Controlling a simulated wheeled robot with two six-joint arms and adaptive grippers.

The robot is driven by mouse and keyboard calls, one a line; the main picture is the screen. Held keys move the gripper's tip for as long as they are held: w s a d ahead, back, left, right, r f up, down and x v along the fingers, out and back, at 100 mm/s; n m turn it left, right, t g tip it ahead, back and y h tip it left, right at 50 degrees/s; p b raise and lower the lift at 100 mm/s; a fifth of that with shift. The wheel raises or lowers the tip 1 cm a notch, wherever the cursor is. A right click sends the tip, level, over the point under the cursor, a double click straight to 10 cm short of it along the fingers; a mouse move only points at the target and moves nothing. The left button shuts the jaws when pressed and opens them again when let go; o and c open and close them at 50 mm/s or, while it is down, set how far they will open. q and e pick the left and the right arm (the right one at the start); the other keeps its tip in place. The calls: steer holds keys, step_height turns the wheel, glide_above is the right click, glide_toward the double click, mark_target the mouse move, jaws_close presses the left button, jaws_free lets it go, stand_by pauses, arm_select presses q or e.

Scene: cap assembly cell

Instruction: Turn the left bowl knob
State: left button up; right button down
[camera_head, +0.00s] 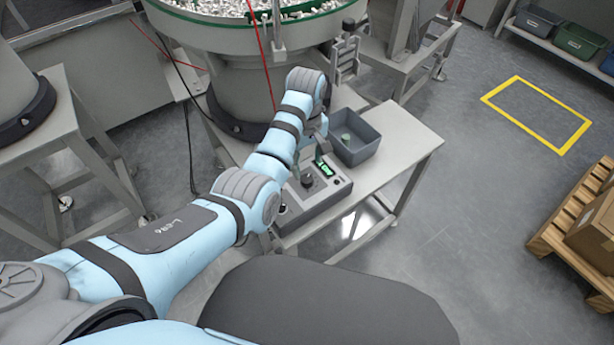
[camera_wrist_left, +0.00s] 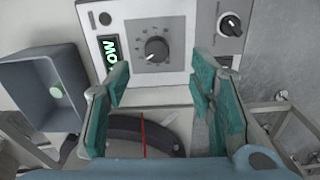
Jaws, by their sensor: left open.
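A grey control box (camera_head: 330,196) sits on the table below the bowl feeder. It carries a dark round knob (camera_head: 307,181) beside a lit green display (camera_head: 325,170). In the left wrist view the large knob (camera_wrist_left: 155,48) sits on a dial plate, with the display (camera_wrist_left: 110,48) to its left and a smaller knob (camera_wrist_left: 232,25) to its right. My left gripper (camera_head: 318,152) is above the box. In the left wrist view its teal fingers (camera_wrist_left: 160,82) are spread wide and empty, apart from the large knob, which shows beyond the gap. My right gripper is not in view.
A grey bin (camera_head: 358,152) with a small green piece inside stands beside the box, close to my left gripper. The bowl feeder (camera_head: 250,42) with white parts rises behind. The table's right end (camera_head: 412,140) is clear. A pallet (camera_head: 562,225) stands far right.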

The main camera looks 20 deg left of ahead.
mark_target(307, 178)
arm_select(q)
steer(key=f, duration=0.2)
steer(key=f+b, duration=0.1)
steer(key=f, duration=0.2)
steer(key=shift+w+f, duration=0.25)
steer(key=shift+f, duration=0.05)
steer(key=shift+w+f+b, duration=0.2)
steer(key=shift+f+b, duration=0.15)
steer(key=shift+f, duration=0.25)
steer(key=shift+w+f+b, duration=0.15)
steer(key=shift+f+b, duration=0.15)
steer(key=shift+f, duration=0.3)
steer(key=shift+s, duration=0.1)
steer(key=shift+s+r, duration=0.15)
steer(key=shift+r, duration=0.05)
steer(key=shift+c, duration=1.3)
steer(key=c, duration=0.9)
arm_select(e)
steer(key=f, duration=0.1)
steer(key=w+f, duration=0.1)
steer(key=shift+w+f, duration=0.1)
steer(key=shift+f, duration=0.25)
